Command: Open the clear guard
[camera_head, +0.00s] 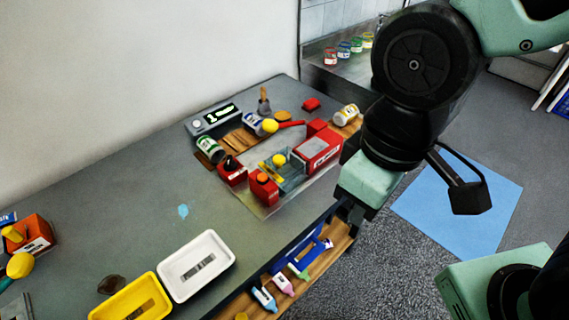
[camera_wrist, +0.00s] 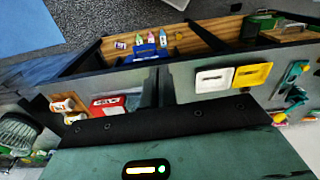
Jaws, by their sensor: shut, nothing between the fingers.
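The clear guard (camera_head: 292,181) is a small see-through cover on the red device (camera_head: 318,150) at the table's right side. A yellow round part (camera_head: 279,160) shows at it, with a red block with an orange top (camera_head: 264,187) on its near left. I cannot tell the guard's exact angle. My gripper (camera_head: 352,212) is to the right of the device, by the table edge, apart from the guard. Its fingers are partly hidden in the head view. In the wrist view my gripper (camera_wrist: 157,88) shows as dark fingers, shut and empty. The guard is not clear there.
A white tray (camera_head: 229,249) and a yellow tray (camera_head: 157,290) stand at the table's front. Jars, a digital display (camera_head: 211,117) and a red switch box (camera_head: 232,174) crowd the device's left and back. A shelf with small bottles (camera_head: 284,284) is below. The table's left middle is mostly clear.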

